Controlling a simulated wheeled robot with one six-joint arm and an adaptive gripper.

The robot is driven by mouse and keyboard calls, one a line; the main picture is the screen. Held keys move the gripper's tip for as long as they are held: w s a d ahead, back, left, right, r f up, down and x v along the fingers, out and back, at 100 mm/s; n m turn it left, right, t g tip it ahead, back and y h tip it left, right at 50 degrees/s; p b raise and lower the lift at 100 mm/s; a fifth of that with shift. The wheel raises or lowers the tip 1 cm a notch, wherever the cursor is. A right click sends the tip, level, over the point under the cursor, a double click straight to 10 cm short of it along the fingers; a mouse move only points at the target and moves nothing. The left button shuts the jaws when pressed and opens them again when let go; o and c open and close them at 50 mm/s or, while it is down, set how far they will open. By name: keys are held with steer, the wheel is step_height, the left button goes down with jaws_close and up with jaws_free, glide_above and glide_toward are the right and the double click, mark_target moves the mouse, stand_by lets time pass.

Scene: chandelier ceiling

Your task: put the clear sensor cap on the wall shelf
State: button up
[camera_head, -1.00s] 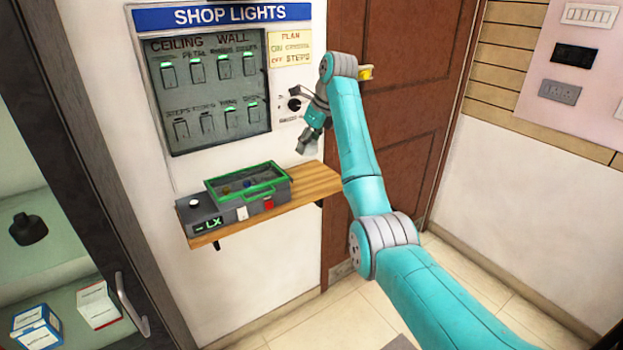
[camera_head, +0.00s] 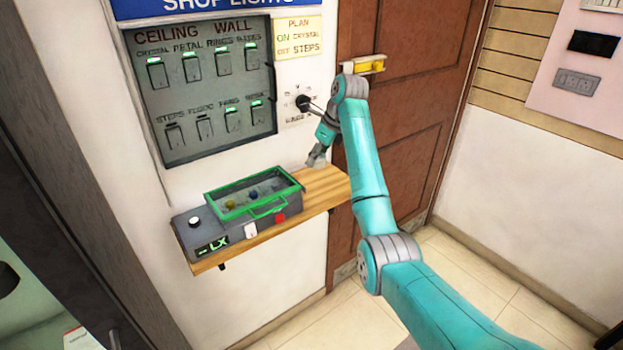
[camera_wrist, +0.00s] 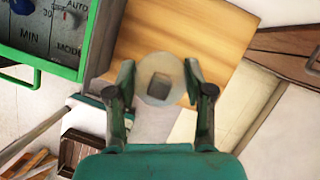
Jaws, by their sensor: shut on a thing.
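The clear sensor cap (camera_wrist: 160,80) is a pale, see-through round piece with a grey square in its middle, seen between my fingers in the wrist view. My gripper (camera_head: 317,157) is shut on it. The wrist view shows one finger on either side of the cap, over the wooden wall shelf (camera_wrist: 215,30). In the head view the gripper points down over the bare right end of the shelf (camera_head: 325,187). The cap is too small there to make out clearly. I cannot tell whether it touches the wood.
A grey box with a green-framed clear lid (camera_head: 255,205) fills the left and middle of the shelf. A switch panel (camera_head: 205,90) and a black knob (camera_head: 303,102) are on the wall above. A brown door (camera_head: 415,120) stands to the right.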

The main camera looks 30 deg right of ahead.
mark_target(313, 190)
step_height(313, 190, down, 10)
steer(key=shift+r, duration=0.1)
stand_by(0.4)
steer(key=shift+f, duration=0.2)
steer(key=o, duration=0.9)
steer(key=shift+o, duration=0.2)
steer(key=shift+r, duration=0.1)
